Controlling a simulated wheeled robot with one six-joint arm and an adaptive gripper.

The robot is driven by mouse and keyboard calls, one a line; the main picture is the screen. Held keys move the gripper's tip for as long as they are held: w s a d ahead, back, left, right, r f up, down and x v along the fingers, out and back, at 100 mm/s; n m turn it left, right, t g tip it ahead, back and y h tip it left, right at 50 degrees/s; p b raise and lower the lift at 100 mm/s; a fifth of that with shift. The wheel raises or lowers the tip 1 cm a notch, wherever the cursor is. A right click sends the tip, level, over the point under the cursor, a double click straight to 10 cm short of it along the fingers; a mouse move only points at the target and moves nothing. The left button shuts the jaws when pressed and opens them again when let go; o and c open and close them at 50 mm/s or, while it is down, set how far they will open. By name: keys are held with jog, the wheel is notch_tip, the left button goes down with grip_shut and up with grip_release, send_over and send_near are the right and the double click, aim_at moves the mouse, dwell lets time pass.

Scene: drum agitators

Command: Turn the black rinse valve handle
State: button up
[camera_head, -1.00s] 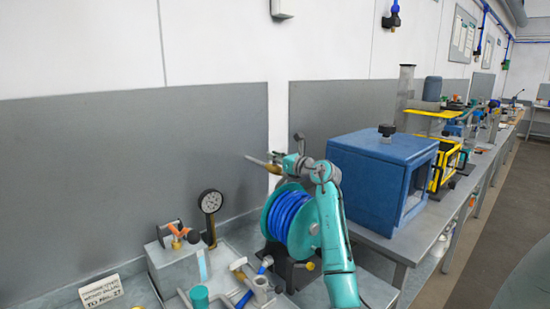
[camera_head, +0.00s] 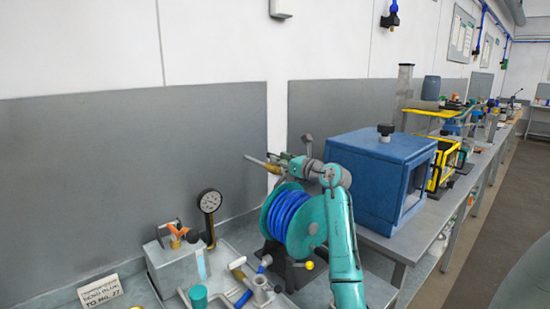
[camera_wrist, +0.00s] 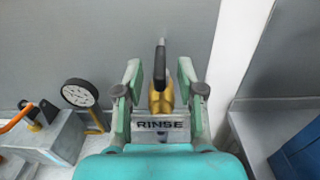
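The black rinse valve handle (camera_wrist: 160,62) stands upright in the wrist view, above a brass valve body (camera_wrist: 160,97). A plate marked RINSE (camera_wrist: 160,125) is just below the brass body. My gripper (camera_wrist: 160,70) is open, with one green finger on each side of the handle and brass body. Gaps show between the fingers and the handle. In the head view my gripper (camera_head: 281,163) is above the blue hose reel, by a brass spout (camera_head: 256,161) that points left. The black handle cannot be clearly told apart there.
The blue hose reel (camera_head: 291,216) is below my gripper. A large blue box (camera_head: 370,170) stands close on the right. A pressure gauge (camera_head: 209,202) and a grey block with an orange handle (camera_head: 178,231) are to the left. The grey wall panel (camera_head: 130,180) is behind.

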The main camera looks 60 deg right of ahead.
jog(key=v, duration=0.8)
jog(key=shift+s, duration=0.15)
